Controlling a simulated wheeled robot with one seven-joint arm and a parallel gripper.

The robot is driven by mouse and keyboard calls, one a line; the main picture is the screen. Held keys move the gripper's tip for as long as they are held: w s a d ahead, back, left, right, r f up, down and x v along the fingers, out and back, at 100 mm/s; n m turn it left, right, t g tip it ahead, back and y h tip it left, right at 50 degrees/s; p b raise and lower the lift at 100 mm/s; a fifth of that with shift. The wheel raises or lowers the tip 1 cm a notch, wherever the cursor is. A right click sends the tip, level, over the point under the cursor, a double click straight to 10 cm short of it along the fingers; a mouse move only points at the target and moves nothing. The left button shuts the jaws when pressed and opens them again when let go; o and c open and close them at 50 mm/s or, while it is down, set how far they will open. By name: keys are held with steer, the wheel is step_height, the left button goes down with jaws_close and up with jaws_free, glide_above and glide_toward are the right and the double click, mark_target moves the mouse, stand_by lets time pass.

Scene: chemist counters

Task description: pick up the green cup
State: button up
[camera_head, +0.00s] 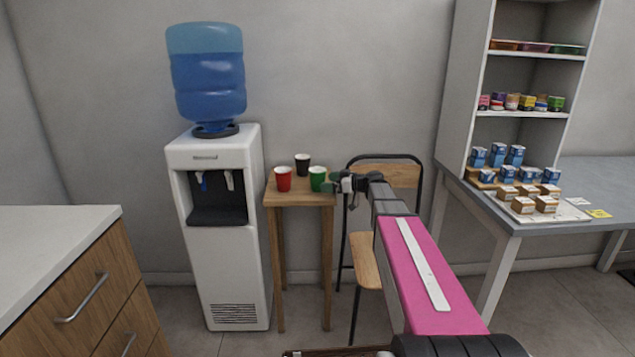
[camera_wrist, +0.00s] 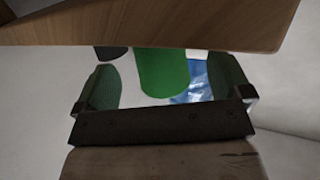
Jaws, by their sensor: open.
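The green cup (camera_head: 317,178) stands upright at the right front of a small wooden table (camera_head: 300,199). My gripper (camera_head: 332,184) is open at the cup's right side, about level with it. In the wrist view the scene appears upside down. There the green cup (camera_wrist: 162,74) shows between the two spread fingers of my gripper (camera_wrist: 165,82), with a gap on each side. How far the fingertips reach around it I cannot tell. No grip on the cup shows.
A red cup (camera_head: 283,179) stands left of the green cup and a black cup (camera_head: 302,164) behind it. A water dispenser (camera_head: 217,230) stands left of the table. A chair (camera_head: 364,262) stands at its right. A counter with boxes (camera_head: 523,203) is farther right.

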steer(key=x, duration=0.4)
steer(key=shift+w+a, duration=0.2)
steer(key=shift+w, duration=0.05)
steer(key=c, duration=1)
